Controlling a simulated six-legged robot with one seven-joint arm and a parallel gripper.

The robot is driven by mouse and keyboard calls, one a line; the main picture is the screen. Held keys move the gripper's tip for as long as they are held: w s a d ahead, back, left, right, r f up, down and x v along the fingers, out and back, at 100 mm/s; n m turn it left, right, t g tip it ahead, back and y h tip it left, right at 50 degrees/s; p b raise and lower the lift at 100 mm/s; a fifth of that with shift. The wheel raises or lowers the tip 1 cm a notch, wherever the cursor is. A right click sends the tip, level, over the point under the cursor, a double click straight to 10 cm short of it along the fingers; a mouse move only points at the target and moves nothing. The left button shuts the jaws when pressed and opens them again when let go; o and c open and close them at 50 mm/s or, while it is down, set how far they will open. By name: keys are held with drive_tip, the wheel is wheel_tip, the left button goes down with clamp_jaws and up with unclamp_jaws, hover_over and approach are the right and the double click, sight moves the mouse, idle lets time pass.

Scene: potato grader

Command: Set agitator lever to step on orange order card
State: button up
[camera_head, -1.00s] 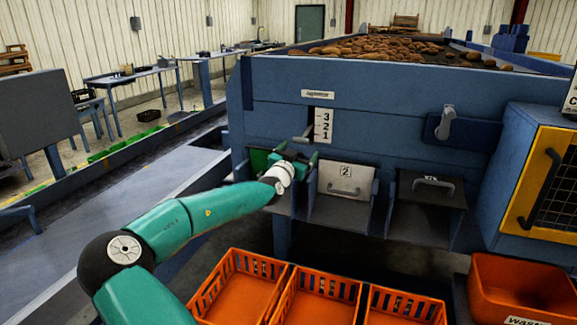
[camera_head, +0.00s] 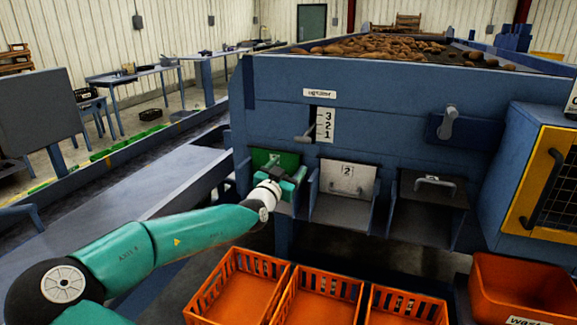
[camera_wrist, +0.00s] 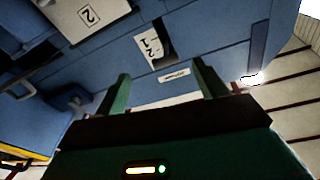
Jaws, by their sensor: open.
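The agitator lever (camera_head: 306,136) is a small grey handle at a dark vertical slot on the blue machine front. It stands next to a white scale plate (camera_head: 325,124) marked 3, 2, 1 from top to bottom, near the lower numbers; its exact step is hard to tell. The scale also shows in the wrist view (camera_wrist: 150,47), tilted; the lever is not clear there. My gripper (camera_head: 285,168) is open and empty, below and left of the lever, in front of a green flap (camera_head: 264,160). Its fingers (camera_wrist: 162,84) are apart in the wrist view. I see no orange order card.
A flap marked 2 (camera_head: 347,178) and a dark flap (camera_head: 433,183) sit right of my gripper. Orange crates (camera_head: 238,285) and an orange waste bin (camera_head: 525,290) stand below. A latch handle (camera_head: 449,122) and yellow-framed door (camera_head: 545,185) are to the right.

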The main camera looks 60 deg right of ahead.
drive_tip(key=s+d+f+y, duration=0.1)
drive_tip(key=f, duration=0.1)
drive_tip(key=s+d+f, duration=0.1)
drive_tip(key=f, duration=0.2)
drive_tip(key=s+d+f+y, duration=0.1)
drive_tip(key=f, duration=0.2)
drive_tip(key=shift+d+f+g+y, duration=0.1)
drive_tip(key=shift+f+g+y, duration=0.2)
drive_tip(key=shift+g, duration=0.1)
clamp_jaws()
drive_tip(key=w+a+r+n+t+h, duration=0.1)
drive_tip(key=a+r+n, duration=0.15)
drive_tip(key=r, duration=0.65)
drive_tip(key=a+r+n+t+h, duration=0.1)
drive_tip(key=a+r, duration=0.2)
drive_tip(key=r, duration=0.7)
hover_over(300, 137)
drive_tip(key=s+a, duration=0.2)
drive_tip(key=a, duration=0.2)
drive_tip(key=shift+w+d+f+m, duration=0.1)
drive_tip(key=shift+d+f, duration=0.1)
drive_tip(key=shift+f, duration=0.4)
drive_tip(key=shift+w+d+f+m, duration=0.1)
drive_tip(key=shift+d+f, duration=0.15)
drive_tip(key=shift+f, duration=0.35)
drive_tip(key=shift+w+d+f+m, duration=0.1)
drive_tip(key=shift+d+f, duration=0.1)
drive_tip(key=shift+f, duration=0.4)
